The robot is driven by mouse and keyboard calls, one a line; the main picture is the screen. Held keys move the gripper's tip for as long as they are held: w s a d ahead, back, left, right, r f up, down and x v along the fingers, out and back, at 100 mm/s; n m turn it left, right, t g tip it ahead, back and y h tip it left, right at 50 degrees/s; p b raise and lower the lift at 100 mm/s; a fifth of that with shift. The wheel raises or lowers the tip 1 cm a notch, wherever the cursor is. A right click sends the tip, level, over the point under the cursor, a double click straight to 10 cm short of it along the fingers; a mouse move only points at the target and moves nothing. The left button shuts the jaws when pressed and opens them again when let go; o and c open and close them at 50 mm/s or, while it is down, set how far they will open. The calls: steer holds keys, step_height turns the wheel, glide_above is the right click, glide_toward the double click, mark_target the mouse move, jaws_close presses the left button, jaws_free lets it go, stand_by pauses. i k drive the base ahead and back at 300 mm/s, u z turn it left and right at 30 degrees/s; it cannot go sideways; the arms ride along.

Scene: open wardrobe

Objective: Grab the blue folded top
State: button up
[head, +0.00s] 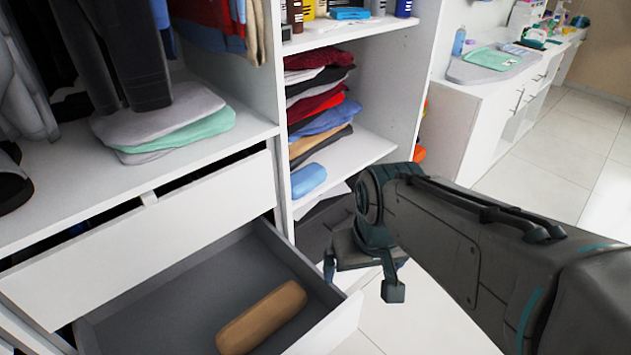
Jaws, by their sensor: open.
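A light blue folded top (308,179), rolled into a compact bundle, lies at the front left of the middle shelf. Behind it is a stack of folded clothes (318,103), with a darker blue folded piece (327,119) in its lower half. Another small blue folded item (350,13) lies on the shelf above. My gripper (361,279) is open and empty, pointing down. In the picture it is below and to the right of the light blue top, apart from it. I cannot tell how far in front of the wardrobe it is.
An open drawer (178,291) at lower left holds a tan rolled garment (262,318). White divider walls flank the middle shelf (357,152), which has bare room at its front. Grey and mint folded clothes (165,123) lie left. A white counter (500,103) stands right.

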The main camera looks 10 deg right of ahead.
mark_target(305, 179)
steer(key=k, duration=0.5)
steer(key=z, duration=1.15)
steer(key=i, duration=2.35)
steer(key=u, duration=3.85)
